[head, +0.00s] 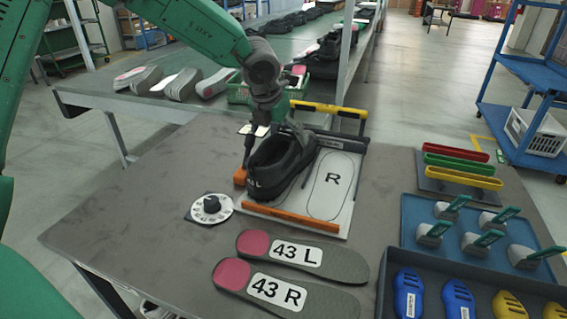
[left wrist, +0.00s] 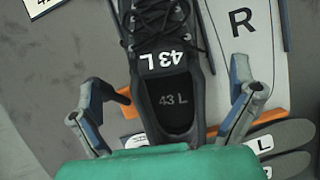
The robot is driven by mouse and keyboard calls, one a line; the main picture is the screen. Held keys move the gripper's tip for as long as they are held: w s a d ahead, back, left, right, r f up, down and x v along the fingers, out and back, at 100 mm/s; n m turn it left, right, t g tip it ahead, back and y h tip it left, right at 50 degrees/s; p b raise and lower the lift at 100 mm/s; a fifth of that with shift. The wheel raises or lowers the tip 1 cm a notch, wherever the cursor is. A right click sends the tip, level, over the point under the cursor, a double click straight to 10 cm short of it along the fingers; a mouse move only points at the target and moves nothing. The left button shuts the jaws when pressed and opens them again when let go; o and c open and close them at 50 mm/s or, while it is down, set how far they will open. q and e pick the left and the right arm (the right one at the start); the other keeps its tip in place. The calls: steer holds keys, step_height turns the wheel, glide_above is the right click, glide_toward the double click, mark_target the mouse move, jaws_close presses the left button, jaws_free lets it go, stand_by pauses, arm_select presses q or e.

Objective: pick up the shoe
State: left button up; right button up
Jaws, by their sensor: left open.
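A black shoe (head: 278,163) marked 43 L stands on a white board (head: 333,187) beside the outlined R spot. It also shows in the left wrist view (left wrist: 172,105), with its opening and laces facing the camera. My left gripper (head: 262,140) is at the shoe. In the left wrist view, its two fingers (left wrist: 167,112) are spread apart, one on each side of the shoe's heel end, with gaps between them and the shoe. My right gripper is not in view.
Two insoles, 43 L (head: 350,264) and 43 R (head: 330,299), lie in front of the board. A dial (head: 211,208) is at its left. An orange bar (head: 290,219) edges the board's front. A blue tray (head: 411,213) holds green-handled tools at the right.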

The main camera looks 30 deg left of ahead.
arm_select(q)
steer(key=x, duration=0.1)
steer(key=b+x, duration=0.1)
steer(key=x, duration=0.3)
steer(key=shift+w+d+r, duration=0.1)
steer(key=shift+w+d, duration=0.05)
steer(key=shift+d, duration=0.2)
steer(key=shift+r, duration=0.1)
steer(key=c, duration=0.3)
steer(key=shift+a, duration=0.1)
steer(key=c, duration=1.2)
steer(key=shift+o, duration=0.2)
steer(key=shift+r, duration=0.1)
step_height(320, 180, up, 9)
steer(key=shift+f+p, duration=0.2)
steer(key=shift+p, duration=1.05)
steer(key=shift+r, duration=0.4)
steer(key=shift+n+y, duration=0.4)
steer(key=shift+n, duration=0.4)
steer(key=shift+s+d+f+b, duration=0.1)
steer(key=shift+s+f+b, duration=0.05)
steer(key=shift+f+b, duration=1.15)
steer(key=shift+s+d+f+b, duration=0.15)
steer(key=shift+f+b, duration=0.6)
steer(key=shift+f, duration=1)
steer(key=shift+s+f+b, duration=0.2)
steer(key=shift+f+b, duration=0.85)
steer(key=shift+f, duration=0.5)
